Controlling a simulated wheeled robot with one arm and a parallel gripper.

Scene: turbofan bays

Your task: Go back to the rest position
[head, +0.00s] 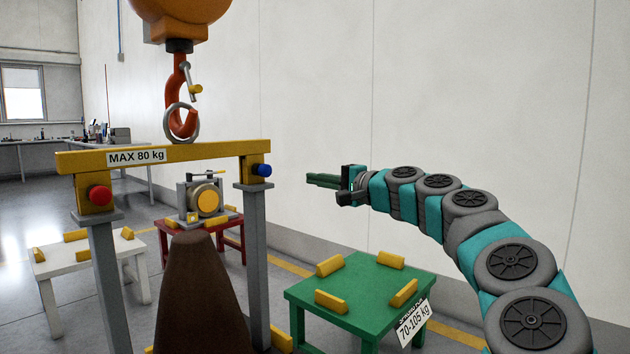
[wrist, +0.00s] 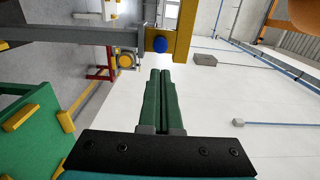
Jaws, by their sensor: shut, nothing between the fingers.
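My gripper (head: 322,181) is at the end of my teal and grey arm, which curves in from the right in the head view. It is held in the air, pointing left, above and behind the green table. Its green fingers lie side by side with nothing between them, and they also show in the wrist view (wrist: 161,98). The fingers touch nothing that I can see.
A yellow gantry (head: 215,153) marked MAX 80 kg stands left of my gripper, with an orange hook (head: 178,95) at its ring. The green table (head: 345,283) has yellow blocks. A red table (head: 232,233) bears a grey-and-yellow unit (head: 205,198). A white table (head: 80,258) stands left.

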